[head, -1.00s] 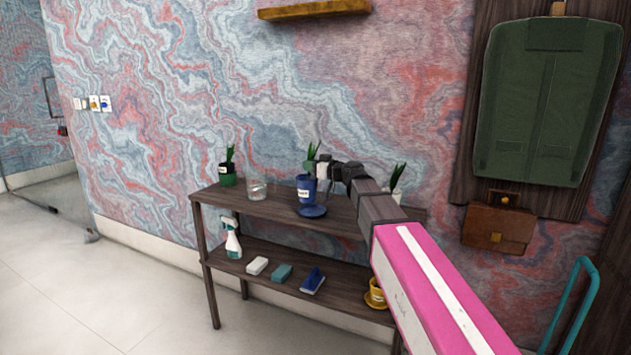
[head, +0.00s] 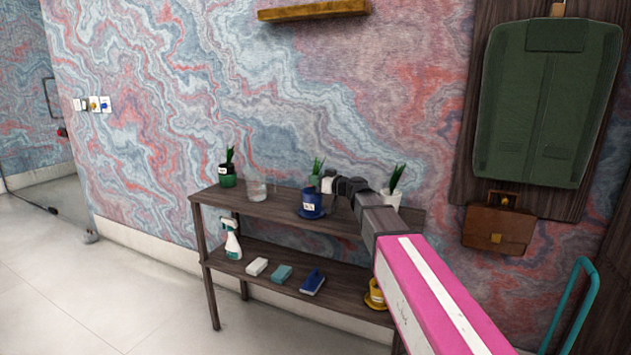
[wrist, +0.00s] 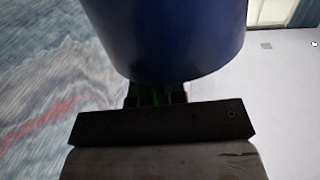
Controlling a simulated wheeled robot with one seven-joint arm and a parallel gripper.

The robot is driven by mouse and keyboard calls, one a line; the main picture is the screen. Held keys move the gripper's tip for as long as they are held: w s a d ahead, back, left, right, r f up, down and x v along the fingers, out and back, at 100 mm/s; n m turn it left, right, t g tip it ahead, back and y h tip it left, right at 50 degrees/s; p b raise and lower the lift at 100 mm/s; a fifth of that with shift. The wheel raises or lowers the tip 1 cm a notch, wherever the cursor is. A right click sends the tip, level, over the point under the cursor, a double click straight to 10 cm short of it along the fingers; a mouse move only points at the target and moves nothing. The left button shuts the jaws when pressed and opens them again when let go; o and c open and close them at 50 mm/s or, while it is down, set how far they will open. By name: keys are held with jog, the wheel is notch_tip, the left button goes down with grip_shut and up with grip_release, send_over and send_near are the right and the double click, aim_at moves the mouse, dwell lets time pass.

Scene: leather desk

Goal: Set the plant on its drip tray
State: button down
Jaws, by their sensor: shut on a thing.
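The plant is in a dark blue pot (head: 311,203) with a white label and green leaves. In the head view it stands upright over the blue drip tray (head: 311,215), with no gap showing between them; whether it bears fully on the tray is hard to tell. My gripper (head: 329,183) is shut on the plant, reaching from the right just above the pot. In the wrist view the blue pot (wrist: 165,35) fills the top, with green showing between the fingers (wrist: 156,96). The tray is not visible there.
On the upper shelf (head: 275,208), a dark green pot (head: 228,180) and a glass (head: 256,190) stand left, and a pale potted plant (head: 392,192) right, behind my arm.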

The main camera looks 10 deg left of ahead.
jog(key=shift+f, duration=0.1)
jog(key=c, duration=1.2)
grip_release()
jog(key=shift+s+d, duration=0.15)
jog(key=shift+d, duration=0.1)
jog(key=v, duration=1.1)
jog(key=shift+s+d, duration=0.1)
jog(key=shift+d, duration=0.1)
